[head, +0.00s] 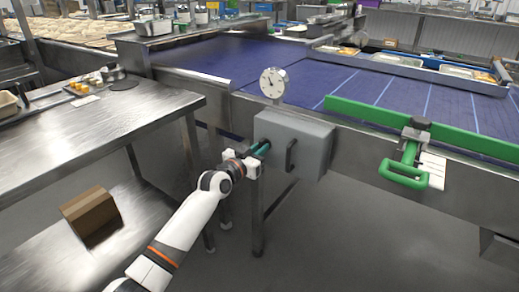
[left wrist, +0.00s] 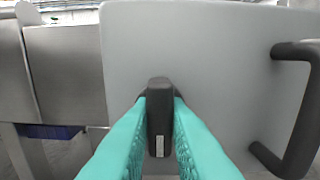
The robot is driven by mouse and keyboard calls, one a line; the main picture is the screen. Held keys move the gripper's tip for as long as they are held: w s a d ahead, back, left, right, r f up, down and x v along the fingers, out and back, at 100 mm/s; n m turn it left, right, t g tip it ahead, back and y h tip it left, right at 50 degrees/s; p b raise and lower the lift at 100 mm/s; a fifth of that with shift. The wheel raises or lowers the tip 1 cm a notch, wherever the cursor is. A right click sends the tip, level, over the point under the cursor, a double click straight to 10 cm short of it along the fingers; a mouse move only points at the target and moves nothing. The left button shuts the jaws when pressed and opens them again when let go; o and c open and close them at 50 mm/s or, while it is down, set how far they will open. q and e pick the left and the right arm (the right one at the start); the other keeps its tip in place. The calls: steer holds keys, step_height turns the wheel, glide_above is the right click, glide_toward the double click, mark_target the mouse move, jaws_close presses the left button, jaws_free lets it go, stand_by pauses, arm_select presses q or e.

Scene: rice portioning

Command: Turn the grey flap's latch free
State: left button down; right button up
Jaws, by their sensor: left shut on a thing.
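The grey flap (head: 296,133) is a flat grey box-like cover on the side of the conveyor in the head view. It also fills much of the left wrist view (left wrist: 215,75). A black bar handle (head: 291,155) is on its right part and shows at the right of the left wrist view (left wrist: 305,110). The latch (left wrist: 159,115) is a small black upright lever on the flap's left part. My left gripper (head: 262,149) has teal fingers and is shut on the latch, one finger on each side. In the head view the latch is mostly hidden by the gripper. My right gripper is not in view.
A round dial gauge (head: 273,83) stands above the flap. A green rail (head: 420,128) and a green handle (head: 404,174) are to the right along the blue conveyor (head: 390,95). A steel table (head: 90,130) is on the left. Open floor lies below the flap.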

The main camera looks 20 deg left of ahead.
arm_select(q)
steer(key=shift+n, duration=0.4)
steer(key=shift+n+p, duration=0.45)
steer(key=shift+n, duration=0.75)
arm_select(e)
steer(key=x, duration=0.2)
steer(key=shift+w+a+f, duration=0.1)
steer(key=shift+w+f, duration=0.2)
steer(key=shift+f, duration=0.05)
arm_select(q)
steer(key=shift+n, duration=0.3)
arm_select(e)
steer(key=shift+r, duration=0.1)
arm_select(q)
steer(key=n, duration=0.2)
steer(key=shift+n+p, duration=0.3)
steer(key=shift+p, duration=0.1)
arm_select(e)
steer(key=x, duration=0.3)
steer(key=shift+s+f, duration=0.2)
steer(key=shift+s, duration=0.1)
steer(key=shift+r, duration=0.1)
